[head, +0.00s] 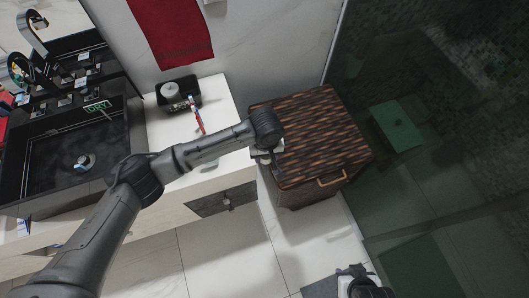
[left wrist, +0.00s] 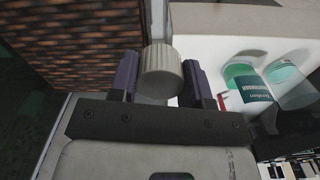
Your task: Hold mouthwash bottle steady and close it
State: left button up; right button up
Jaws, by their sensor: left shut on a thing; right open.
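My left gripper (head: 268,158) is over the right end of the white counter, beside the wicker hamper. In the left wrist view its dark fingers (left wrist: 160,78) are shut on a pale ribbed cap (left wrist: 161,72). A clear mouthwash bottle with green liquid and a dark green label (left wrist: 254,88) shows to the right of the fingers, apart from the cap. My right gripper (head: 358,272) is at the bottom edge of the head view, open, low over the floor and away from the counter.
The brown wicker hamper (head: 325,130) with a handle stands right of the counter (head: 225,98). A black tray (head: 180,98) and a toothbrush (head: 197,117) are on the counter. A black sink (head: 65,150) is at left. A glass wall (head: 430,130) is at right.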

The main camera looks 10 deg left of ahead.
pick_arm(q)
jog(key=shift+r, duration=0.1)
jog(key=s+a+r+m, duration=0.1)
jog(key=a+r, duration=0.6)
jog(key=r, duration=0.4)
jog(key=s+a+r+m, duration=0.2)
jog(key=a+r, duration=0.5)
jog(key=r, duration=0.3)
jog(key=shift+r+m, duration=0.3)
jog(key=shift+r, duration=0.1)
